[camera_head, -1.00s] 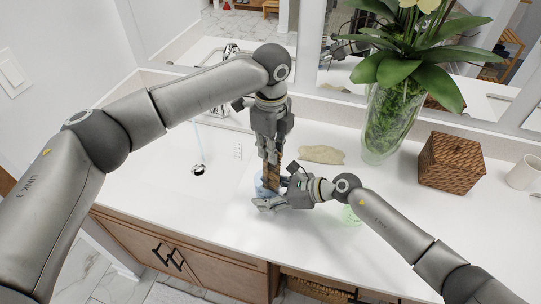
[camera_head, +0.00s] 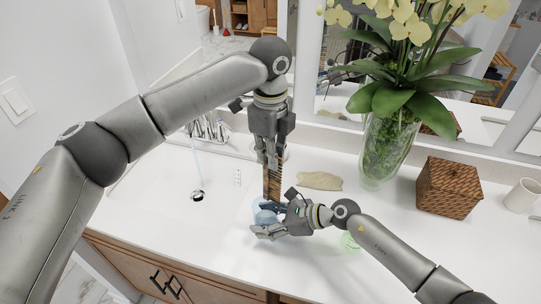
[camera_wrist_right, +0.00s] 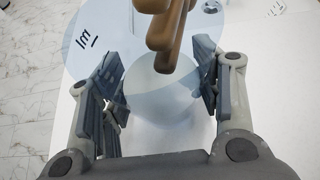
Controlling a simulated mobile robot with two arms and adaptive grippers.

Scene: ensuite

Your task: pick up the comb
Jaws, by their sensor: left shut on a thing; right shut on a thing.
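The comb (camera_head: 272,183) is brown and upright. My left gripper (camera_head: 271,158) is shut on its upper part, above the counter. The comb's lower end is at a pale blue see-through cup (camera_head: 263,214); I cannot tell how much of it is inside. My right gripper (camera_head: 268,223) is shut on the cup from the right, low over the counter. In the right wrist view, the fingers of the right gripper (camera_wrist_right: 160,100) flank the cup (camera_wrist_right: 150,85), and the brown comb (camera_wrist_right: 165,35) shows at the top.
A tan flat object (camera_head: 320,181) lies behind the right gripper. A glass vase with an orchid (camera_head: 388,150), a woven box (camera_head: 449,187) and a white mug (camera_head: 521,195) stand to the right. The sink drain (camera_head: 197,195) is on the left. A green round thing (camera_head: 351,241) is partly behind the right arm.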

